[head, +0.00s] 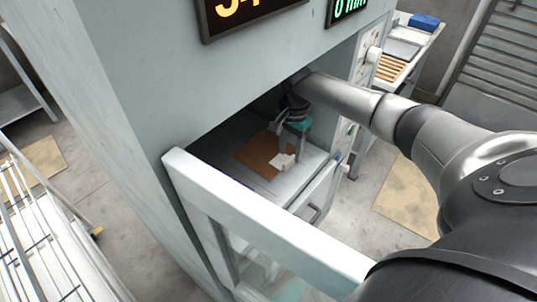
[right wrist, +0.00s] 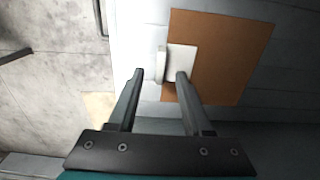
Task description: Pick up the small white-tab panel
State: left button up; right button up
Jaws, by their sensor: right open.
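The small white-tab panel (right wrist: 184,59) is a white square piece with a raised white tab (right wrist: 161,60) at its left side in the right wrist view. It lies over the edge of a flat brown sheet (right wrist: 235,45). In the head view the white piece (head: 281,161) shows inside the machine, at the front corner of the brown sheet (head: 254,155). My right gripper (right wrist: 160,75) is open, its two fingertips apart on either side of the raised tab's line. I cannot tell if they touch it. In the head view the right gripper (head: 288,150) hides part of the piece. My left gripper is not in view.
The grey cabinet (head: 130,90) surrounds the opening. A white-framed door (head: 260,225) stands across its front, below my right arm. A wire rack (head: 50,235) stands at left, and a side table with a blue box (head: 424,21) at back right.

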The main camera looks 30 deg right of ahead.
aim_at(289, 160)
notch_tip(289, 160, down, 3)
jog(key=shift+a+r, duration=0.1)
jog(key=shift+r, duration=0.05)
jog(key=shift+f, duration=0.2)
jog(key=c, duration=0.8)
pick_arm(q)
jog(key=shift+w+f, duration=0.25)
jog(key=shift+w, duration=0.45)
